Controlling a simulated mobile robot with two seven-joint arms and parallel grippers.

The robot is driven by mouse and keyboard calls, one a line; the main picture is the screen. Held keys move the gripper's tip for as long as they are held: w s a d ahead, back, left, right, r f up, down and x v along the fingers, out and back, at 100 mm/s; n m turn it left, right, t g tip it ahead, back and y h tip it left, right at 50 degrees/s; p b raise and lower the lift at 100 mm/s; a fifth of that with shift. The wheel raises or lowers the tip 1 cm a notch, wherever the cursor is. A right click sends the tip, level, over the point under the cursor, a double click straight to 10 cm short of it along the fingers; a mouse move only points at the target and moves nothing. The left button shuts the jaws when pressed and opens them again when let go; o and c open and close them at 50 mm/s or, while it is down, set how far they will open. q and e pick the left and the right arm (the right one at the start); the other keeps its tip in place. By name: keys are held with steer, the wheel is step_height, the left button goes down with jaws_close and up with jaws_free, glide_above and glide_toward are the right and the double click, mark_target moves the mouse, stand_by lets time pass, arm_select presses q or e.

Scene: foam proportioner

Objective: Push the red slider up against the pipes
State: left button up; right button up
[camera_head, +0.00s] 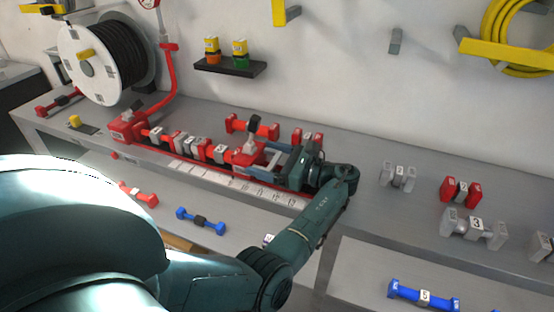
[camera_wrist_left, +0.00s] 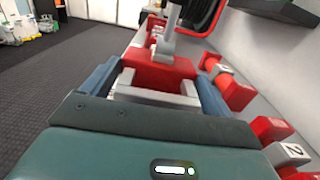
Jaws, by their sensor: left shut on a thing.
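The row of red and grey numbered pipes (camera_head: 188,142) lies on the rail left of the slider, running to the fixed red end block (camera_head: 123,127). The slider is close to the last pipe; I cannot tell whether they touch. My right gripper is not in view.
Loose red pipe pieces (camera_head: 252,127) lie behind the rail. Grey and red pieces (camera_head: 461,190) stand on the bench at right. Blue pieces (camera_head: 202,221) lie on the lower front surface. A hose reel (camera_head: 104,58) and a small shelf (camera_head: 230,66) are at the wall.

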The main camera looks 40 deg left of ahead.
arm_select(q)
steer(key=shift+s+a+r, duration=0.1)
steer(key=shift+a+r, duration=0.05)
steer(key=shift+a, duration=0.4)
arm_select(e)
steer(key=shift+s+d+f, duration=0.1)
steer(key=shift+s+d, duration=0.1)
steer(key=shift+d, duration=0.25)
arm_select(q)
steer(key=o, duration=1)
steer(key=shift+s+a, duration=0.1)
steer(key=shift+a, duration=0.05)
steer(key=shift+o, duration=0.8)
steer(key=shift+a+f, duration=0.1)
steer(key=shift+f, duration=0.1)
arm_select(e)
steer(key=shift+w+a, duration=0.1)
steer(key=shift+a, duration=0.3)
arm_select(q)
steer(key=b+v, duration=0.3)
steer(key=v, duration=1)
steer(key=shift+b, duration=0.35)
steer(key=shift+r, duration=0.1)
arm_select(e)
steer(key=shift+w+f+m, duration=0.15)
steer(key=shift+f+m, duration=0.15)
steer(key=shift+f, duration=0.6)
